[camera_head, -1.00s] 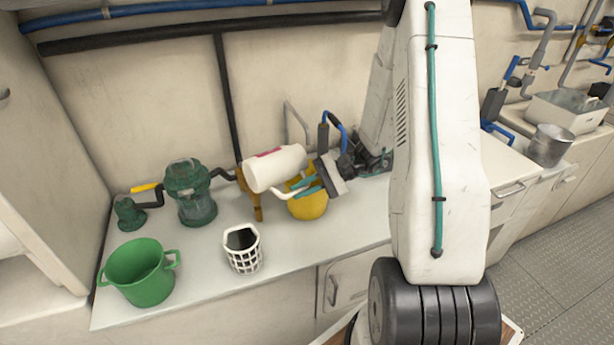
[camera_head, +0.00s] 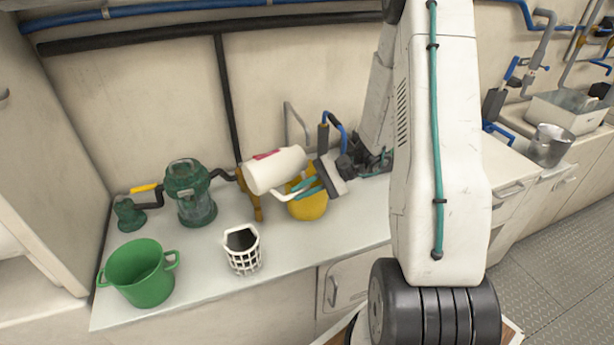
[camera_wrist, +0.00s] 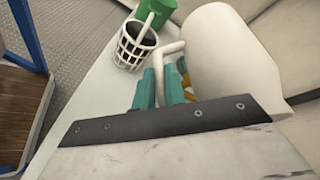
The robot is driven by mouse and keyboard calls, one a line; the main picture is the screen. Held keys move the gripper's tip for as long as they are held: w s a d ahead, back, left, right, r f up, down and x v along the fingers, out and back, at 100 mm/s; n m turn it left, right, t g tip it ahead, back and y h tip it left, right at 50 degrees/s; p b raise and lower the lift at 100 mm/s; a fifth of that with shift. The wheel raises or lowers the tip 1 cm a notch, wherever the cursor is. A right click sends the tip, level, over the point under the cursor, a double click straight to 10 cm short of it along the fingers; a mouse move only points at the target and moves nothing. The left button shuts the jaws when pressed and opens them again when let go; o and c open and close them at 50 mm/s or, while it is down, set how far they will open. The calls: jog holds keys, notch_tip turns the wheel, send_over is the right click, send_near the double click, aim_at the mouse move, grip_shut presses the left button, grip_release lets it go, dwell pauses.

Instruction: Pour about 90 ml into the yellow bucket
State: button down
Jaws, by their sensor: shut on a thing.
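A white jug (camera_head: 276,170) with a pink-red label is held tilted far over, with its wide end toward the left in the head view. My gripper (camera_head: 306,188) is shut on the jug's handle, and its teal fingers show in the wrist view (camera_wrist: 160,90) around the handle. The white jug also fills the upper right of the wrist view (camera_wrist: 232,60). The yellow bucket (camera_head: 308,207) stands on the counter under and behind the jug and gripper, partly hidden by them. No liquid stream is visible, and the contents of jug and bucket cannot be seen.
A white lattice basket (camera_head: 244,260) with a dark inside stands in front of the jug. A green bucket (camera_head: 140,272) is at the front left. A green strainer housing (camera_head: 190,193) stands at the back left. The counter (camera_head: 200,284) is clear between them.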

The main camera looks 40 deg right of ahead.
aim_at(281, 176)
jog(key=shift+a+r+n+h, duration=0.2)
jog(key=shift+a+r+h, duration=0.15)
jog(key=shift+r+h, duration=0.4)
jog(key=shift+a+r+n+h, duration=0.2)
jog(key=shift+a+r+h, duration=0.1)
jog(key=shift+r+h, duration=0.45)
jog(key=shift+d+r+g+h, duration=0.15)
jog(key=shift+r+g+h, duration=0.25)
jog(key=shift+r+h, duration=0.25)
jog(key=shift+r, duration=0.1)
